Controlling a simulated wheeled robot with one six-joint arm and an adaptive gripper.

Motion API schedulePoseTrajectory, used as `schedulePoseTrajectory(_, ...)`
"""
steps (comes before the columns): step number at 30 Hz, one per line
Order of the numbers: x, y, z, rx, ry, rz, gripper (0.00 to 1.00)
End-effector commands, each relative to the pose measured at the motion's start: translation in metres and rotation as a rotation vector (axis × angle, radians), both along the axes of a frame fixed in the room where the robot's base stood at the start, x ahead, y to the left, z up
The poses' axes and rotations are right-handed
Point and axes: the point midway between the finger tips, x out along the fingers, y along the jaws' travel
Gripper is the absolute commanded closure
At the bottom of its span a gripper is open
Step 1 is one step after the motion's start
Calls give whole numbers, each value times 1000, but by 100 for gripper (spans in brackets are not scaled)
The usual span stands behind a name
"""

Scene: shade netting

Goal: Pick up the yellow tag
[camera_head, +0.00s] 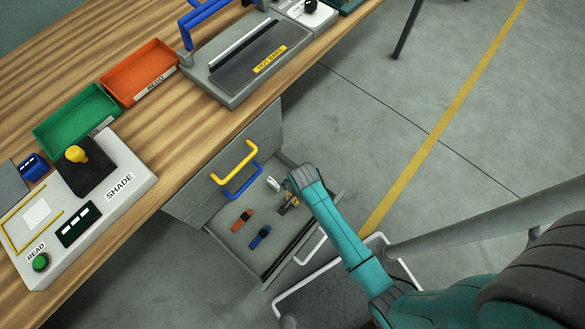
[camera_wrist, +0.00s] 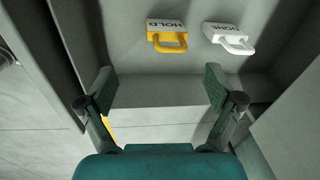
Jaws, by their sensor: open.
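The yellow tag (camera_wrist: 167,37) is a padlock shape marked HOLD, lying in the open drawer (camera_head: 228,232) in the wrist view. Its lettering is upside down in that view and its loop points toward my gripper (camera_wrist: 160,94). My gripper is open and empty, its two fingers spread wide, short of the tag and not touching it. In the head view my wrist is over the right part of the drawer and largely hides the yellow tag.
A white DONE tag (camera_wrist: 230,39) lies right beside the yellow one. An orange tag (camera_head: 243,220) and a blue tag (camera_head: 260,237) lie elsewhere in the drawer. Drawer walls are close around my gripper. The wooden bench (camera_head: 180,135) with trays stands left.

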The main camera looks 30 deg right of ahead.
Motion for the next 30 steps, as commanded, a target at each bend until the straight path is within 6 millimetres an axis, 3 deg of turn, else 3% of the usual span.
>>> schedulePoseTrajectory(3, 20, -1, 5, 6, 64, -63, 8)
schedulePoseTrajectory(9, 29, -1, 4, 8, 116, -110, 8)
schedulePoseTrajectory(18, 28, -1, -37, 8, 119, -112, 8)
schedulePoseTrajectory(26, 28, 1, -54, 8, 117, -111, 8)
schedulePoseTrajectory(30, 27, 5, -72, 8, 119, -111, 8)
